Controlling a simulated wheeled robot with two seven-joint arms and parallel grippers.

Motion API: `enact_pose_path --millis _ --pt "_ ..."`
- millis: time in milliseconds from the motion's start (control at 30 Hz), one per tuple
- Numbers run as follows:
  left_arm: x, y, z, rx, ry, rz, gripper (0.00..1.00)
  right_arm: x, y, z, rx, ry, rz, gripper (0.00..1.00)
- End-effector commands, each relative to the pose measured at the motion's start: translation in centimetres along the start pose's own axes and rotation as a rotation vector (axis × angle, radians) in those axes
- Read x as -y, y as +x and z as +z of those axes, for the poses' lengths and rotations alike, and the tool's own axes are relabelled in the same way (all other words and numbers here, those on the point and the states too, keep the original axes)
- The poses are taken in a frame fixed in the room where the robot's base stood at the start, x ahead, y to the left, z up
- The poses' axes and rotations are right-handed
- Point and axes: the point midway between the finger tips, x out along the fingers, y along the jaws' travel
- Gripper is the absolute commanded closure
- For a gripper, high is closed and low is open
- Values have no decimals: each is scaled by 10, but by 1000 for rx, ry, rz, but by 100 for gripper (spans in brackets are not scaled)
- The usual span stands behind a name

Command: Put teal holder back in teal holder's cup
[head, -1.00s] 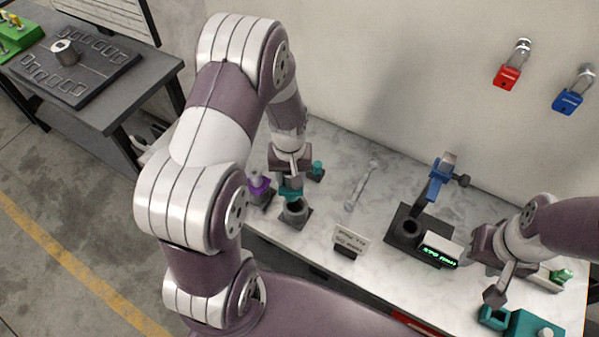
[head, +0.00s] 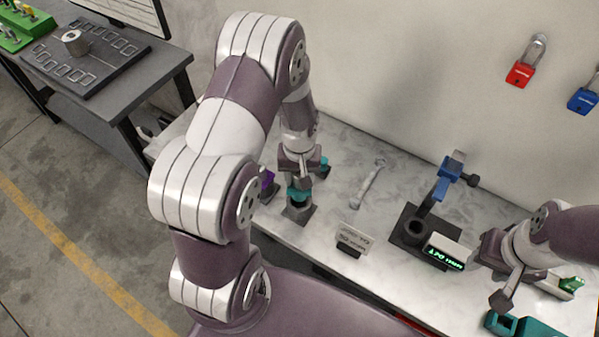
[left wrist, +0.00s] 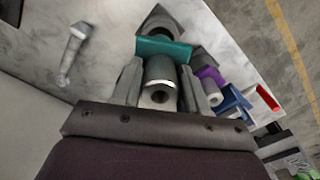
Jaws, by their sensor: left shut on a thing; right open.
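The teal holder (head: 298,194), a grey metal cylinder with a teal collar, is between the fingers of my left gripper (head: 297,176). The left wrist view shows the gripper (left wrist: 162,88) shut on its metal body, with the teal collar (left wrist: 165,49) beyond the fingertips. A dark grey cup (head: 299,211) on a square base stands directly below the collar. The collar looks at or just above the cup's mouth; I cannot tell whether it is seated. The cup (left wrist: 160,20) is partly hidden behind the collar in the wrist view. My right gripper (head: 506,288) is open at the right.
A purple holder (head: 267,180) stands close left of the cup. A wrench (head: 370,182), a small sign (head: 352,240), a black stand (head: 405,243) with a display (head: 445,252), and a blue tool (head: 447,178) are to the right. A teal box (head: 535,328) is near my right gripper.

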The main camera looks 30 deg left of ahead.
Motion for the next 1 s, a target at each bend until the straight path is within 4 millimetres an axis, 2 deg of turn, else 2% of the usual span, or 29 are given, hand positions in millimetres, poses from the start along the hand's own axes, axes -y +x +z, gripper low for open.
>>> enact_pose_path --millis 33,200,1000 --pt "0 10 -1 -1 0 0 98 0 9 1 0 0 0 57" --pt "0 20 -1 -2 0 1 98 0 15 2 0 0 0 57" --pt "-1 19 -2 -2 0 1 98 0 12 1 0 0 0 57"
